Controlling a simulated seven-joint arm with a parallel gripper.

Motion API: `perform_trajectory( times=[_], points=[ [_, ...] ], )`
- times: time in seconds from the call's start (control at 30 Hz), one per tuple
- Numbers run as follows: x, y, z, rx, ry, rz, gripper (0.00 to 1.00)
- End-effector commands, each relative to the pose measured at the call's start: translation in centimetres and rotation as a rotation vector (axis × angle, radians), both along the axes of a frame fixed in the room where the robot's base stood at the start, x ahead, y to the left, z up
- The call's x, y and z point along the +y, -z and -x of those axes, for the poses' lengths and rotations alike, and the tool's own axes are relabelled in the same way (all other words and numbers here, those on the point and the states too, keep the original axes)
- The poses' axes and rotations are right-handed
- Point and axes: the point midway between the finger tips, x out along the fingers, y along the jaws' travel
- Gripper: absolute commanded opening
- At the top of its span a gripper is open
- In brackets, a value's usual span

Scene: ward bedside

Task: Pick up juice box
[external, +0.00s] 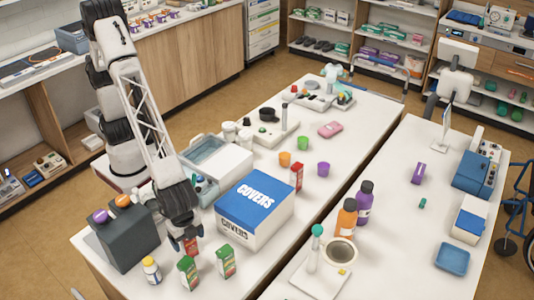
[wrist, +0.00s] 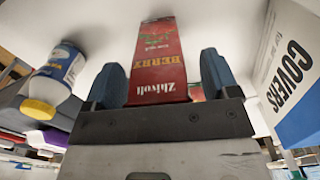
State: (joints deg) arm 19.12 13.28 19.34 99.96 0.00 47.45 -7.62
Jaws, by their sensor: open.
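A red juice box labelled "BERRY" (wrist: 160,55) stands on the white table between the two fingers of my gripper (wrist: 160,80) in the wrist view. The fingers are open, one on each side of it; a small gap seems to show on both sides. In the external view my gripper (external: 186,234) is low over the table, and the red box (external: 191,247) shows partly beneath it. Two green and red juice boxes (external: 188,273) (external: 226,262) stand nearby in front. Another red carton (external: 296,177) stands behind the COVERS box.
A blue and white COVERS box (external: 254,207) stands close on the right; it also shows in the wrist view (wrist: 292,70). A white bottle with a yellow cap (external: 152,270) and a dark grey box (external: 128,236) stand on the left.

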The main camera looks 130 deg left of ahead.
Motion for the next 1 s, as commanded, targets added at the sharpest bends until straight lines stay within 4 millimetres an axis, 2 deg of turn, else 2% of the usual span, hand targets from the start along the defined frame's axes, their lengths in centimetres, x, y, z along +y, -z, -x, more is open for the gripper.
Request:
perform_trajectory(
  times=[0.5, 0.87, 1.0],
  points=[
    [0.00, -0.02, -0.02, -0.001, 0.000, 0.000, 0.79],
    [-0.01, -0.02, -0.03, -0.001, 0.000, 0.000, 0.24],
    [-0.01, -0.05, -0.04, -0.001, 0.000, 0.000, 0.21]
  ],
)
